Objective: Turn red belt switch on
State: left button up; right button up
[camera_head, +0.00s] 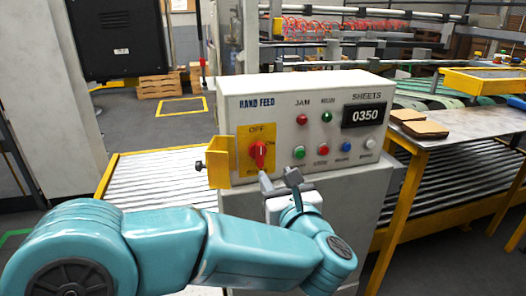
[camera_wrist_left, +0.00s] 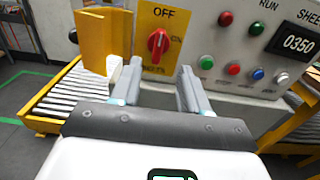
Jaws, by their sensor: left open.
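The red switch (camera_head: 259,153) is a rotary knob on a yellow plate (camera_head: 243,133) marked OFF at the top and ON at the right, on the front of a white control box (camera_head: 305,90). Its handle stands about upright in both views. It also shows in the left wrist view (camera_wrist_left: 158,41), just beyond the fingertips. My left gripper (camera_head: 279,179) is below and slightly right of the knob, apart from it. In the left wrist view its two fingers (camera_wrist_left: 158,78) are spread with nothing between them. My right gripper is not in view.
A yellow guard flap (camera_head: 220,162) juts out left of the switch plate. Several coloured buttons and lamps (camera_head: 322,150) and a display reading 0350 (camera_head: 365,115) lie to the right. Roller conveyors (camera_head: 160,175) flank the box, and a metal table (camera_head: 465,125) stands at right.

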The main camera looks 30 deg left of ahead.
aim_at(261, 152)
pick_arm(q)
jog(key=p+x, duration=0.2)
jog(key=x, duration=1)
jog(key=shift+w+a+f+p, duration=0.15)
jog(key=shift+w+a+p, duration=0.05)
jog(key=shift+p, duration=0.1)
grip_shut()
